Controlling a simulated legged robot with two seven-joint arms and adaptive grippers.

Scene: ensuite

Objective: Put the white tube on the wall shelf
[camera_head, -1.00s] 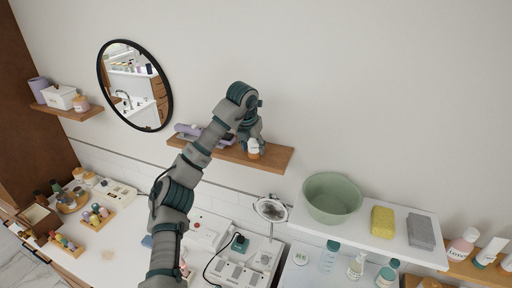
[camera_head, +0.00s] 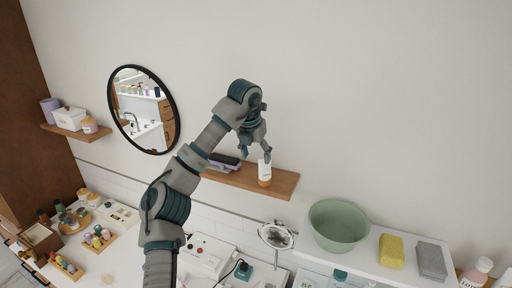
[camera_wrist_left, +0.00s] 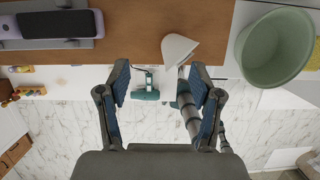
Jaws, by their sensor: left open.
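The white tube (camera_head: 265,169), with an orange-brown lower end, stands upright on the wooden wall shelf (camera_head: 284,183), right of the middle. In the left wrist view the tube (camera_wrist_left: 178,48) shows as a white shape at the edge of the shelf (camera_wrist_left: 135,38). My left gripper (camera_head: 263,153) is just above and behind the tube's top in the head view. Its fingers (camera_wrist_left: 160,85) are spread apart with nothing between them, and the tube lies beyond the tips. My right gripper is not in view.
A purple and dark device (camera_head: 224,161) lies on the same shelf, left of the tube. A round mirror (camera_head: 145,110) hangs to the left. A green bowl (camera_head: 338,226), a yellow sponge (camera_head: 391,251) and a grey block (camera_head: 431,261) sit on a white ledge to the right.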

